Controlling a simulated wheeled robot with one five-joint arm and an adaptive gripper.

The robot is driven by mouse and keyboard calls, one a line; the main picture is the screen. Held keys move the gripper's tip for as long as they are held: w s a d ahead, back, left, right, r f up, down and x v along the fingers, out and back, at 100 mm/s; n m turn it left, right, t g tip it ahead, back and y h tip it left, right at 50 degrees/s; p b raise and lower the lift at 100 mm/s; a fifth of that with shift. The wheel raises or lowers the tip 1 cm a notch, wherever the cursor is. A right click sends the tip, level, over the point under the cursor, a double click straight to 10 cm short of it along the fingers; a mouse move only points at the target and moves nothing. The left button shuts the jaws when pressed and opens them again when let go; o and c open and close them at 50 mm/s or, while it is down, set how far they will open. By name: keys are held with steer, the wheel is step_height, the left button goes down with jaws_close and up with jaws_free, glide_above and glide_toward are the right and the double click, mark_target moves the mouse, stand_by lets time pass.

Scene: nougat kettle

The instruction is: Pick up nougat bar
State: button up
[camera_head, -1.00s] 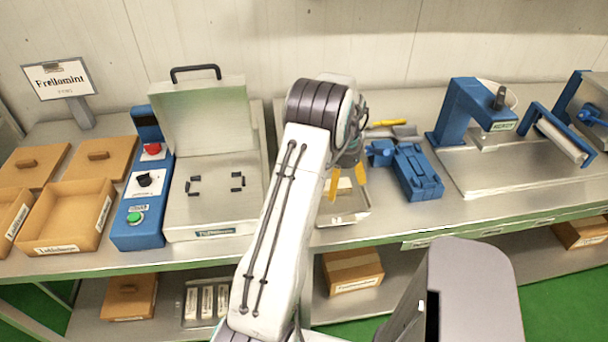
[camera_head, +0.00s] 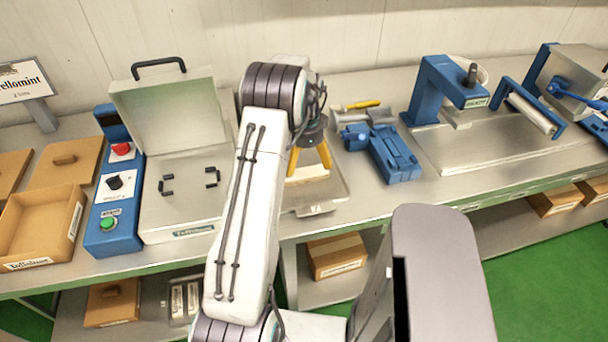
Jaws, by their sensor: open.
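A pale cream bar, which looks like the nougat bar (camera_head: 308,178), lies in a shallow metal tray (camera_head: 333,200) on the bench, just right of my arm. My gripper (camera_head: 309,168) points down over the tray with its two yellow fingers spread apart. The fingertips appear to be at either end of the bar, close to it. I cannot tell whether they touch it. My arm hides the left part of the tray.
An open metal case (camera_head: 181,205) with a blue control box (camera_head: 116,200) stands left of my arm. A blue clamp (camera_head: 386,152) and a yellow-handled tool (camera_head: 363,104) lie right of the tray. A blue press (camera_head: 446,88) stands further right. Wooden boxes (camera_head: 42,228) sit at far left.

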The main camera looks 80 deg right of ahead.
mark_target(305, 175)
steer(key=shift+w+f+p, duration=0.15)
steer(key=shift+f+p, duration=0.85)
steer(key=shift+f, duration=1.9)
steer(key=c, duration=1.4)
